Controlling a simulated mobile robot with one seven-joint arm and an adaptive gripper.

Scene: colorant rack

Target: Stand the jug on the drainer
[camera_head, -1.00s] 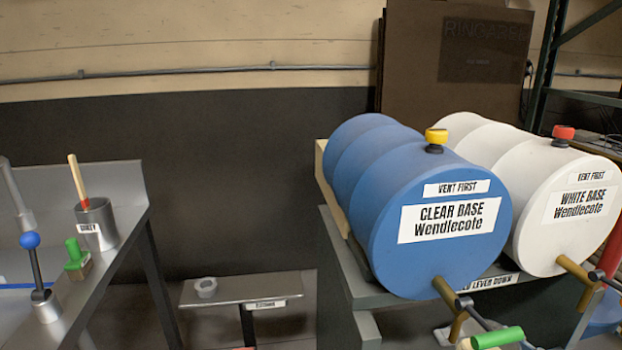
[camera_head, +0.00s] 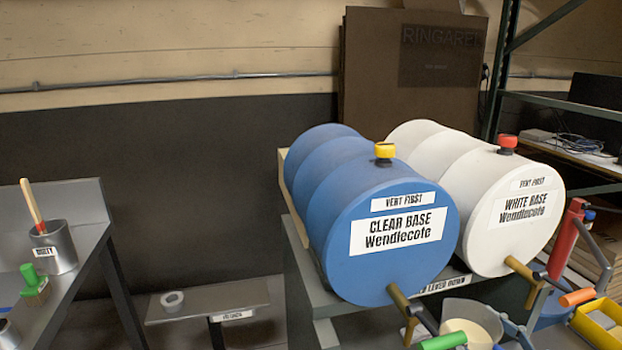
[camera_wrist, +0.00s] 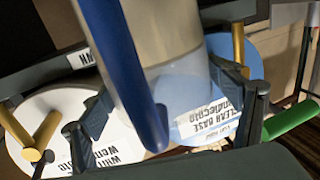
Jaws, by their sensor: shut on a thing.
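The jug (camera_head: 472,312) is a translucent, open-topped vessel with cream-coloured contents, low at the right in the head view, in front of the drums. In the wrist view its clear body (camera_wrist: 168,45) fills the upper middle, with a dark blue handle (camera_wrist: 122,65) running down it. My gripper (camera_wrist: 172,118) is shut on the jug, with a dark finger on each side. In the head view my gripper (camera_head: 512,332) is partly visible beside the jug at the bottom edge. I cannot make out a drainer for certain.
A blue drum (camera_head: 395,250) and a white drum (camera_head: 510,225) lie on a rack, with taps pointing forward. A yellow tray (camera_head: 590,338) is at lower right. A low shelf (camera_head: 235,297) holds a grey ring (camera_head: 173,301). A grey bench (camera_head: 85,215) stands at left with a pot (camera_head: 62,250) and brush.

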